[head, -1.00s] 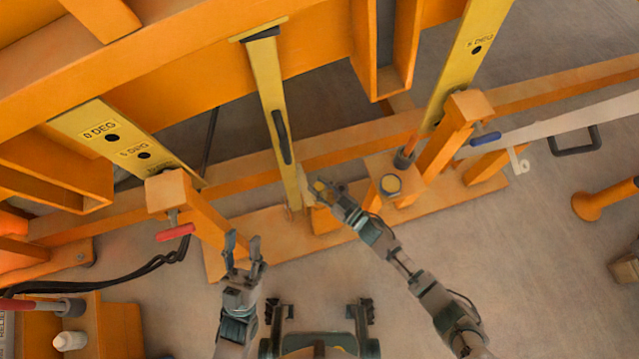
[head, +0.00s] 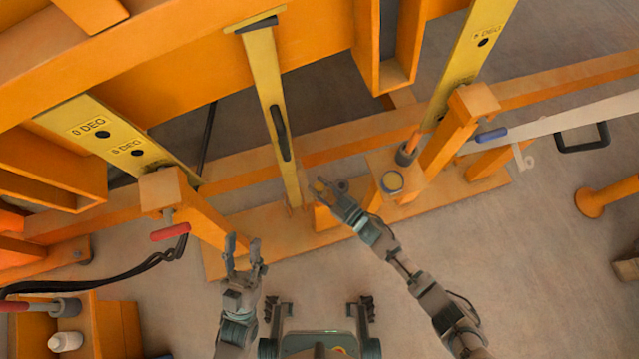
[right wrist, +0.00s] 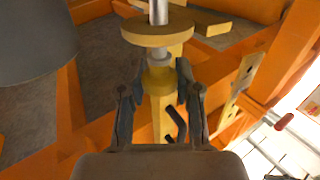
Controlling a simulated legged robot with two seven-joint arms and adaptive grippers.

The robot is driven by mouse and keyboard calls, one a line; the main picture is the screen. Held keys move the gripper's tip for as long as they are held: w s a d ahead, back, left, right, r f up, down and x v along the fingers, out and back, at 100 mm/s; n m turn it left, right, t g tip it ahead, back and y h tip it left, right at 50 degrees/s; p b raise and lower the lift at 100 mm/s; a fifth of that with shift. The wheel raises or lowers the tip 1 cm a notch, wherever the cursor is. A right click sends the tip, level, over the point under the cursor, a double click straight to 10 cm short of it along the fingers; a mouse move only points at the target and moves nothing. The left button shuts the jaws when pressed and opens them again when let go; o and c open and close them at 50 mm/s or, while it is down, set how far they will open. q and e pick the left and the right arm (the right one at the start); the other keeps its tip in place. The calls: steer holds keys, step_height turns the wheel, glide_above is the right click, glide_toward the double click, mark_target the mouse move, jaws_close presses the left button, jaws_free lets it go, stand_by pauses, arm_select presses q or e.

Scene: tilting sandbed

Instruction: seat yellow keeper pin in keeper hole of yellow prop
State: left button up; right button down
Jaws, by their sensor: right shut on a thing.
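The yellow prop (head: 266,95) stands in the middle of the head view, a long yellow bar with a black handle on its side. Its foot is by the orange base beam. My right gripper (head: 328,186) is beside the prop's lower end, on its right. In the right wrist view my right gripper (right wrist: 160,88) is shut on the yellow keeper pin (right wrist: 158,32), which has a yellow collar and a silver shaft pointing up in the picture. The pin appears apart from the prop. The keeper hole cannot be made out. My left gripper (head: 243,250) is open and empty, left of the prop.
Orange posts stand left (head: 205,215) and right (head: 450,135) of the prop. A red handle (head: 170,232) is at left. Open floor lies in front.

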steer(key=shift+f+b, duration=0.3)
steer(key=shift+f, duration=0.3)
steer(key=c, duration=0.7)
jaws_free()
steer(key=v, duration=1.2)
steer(key=shift+d, duration=0.1)
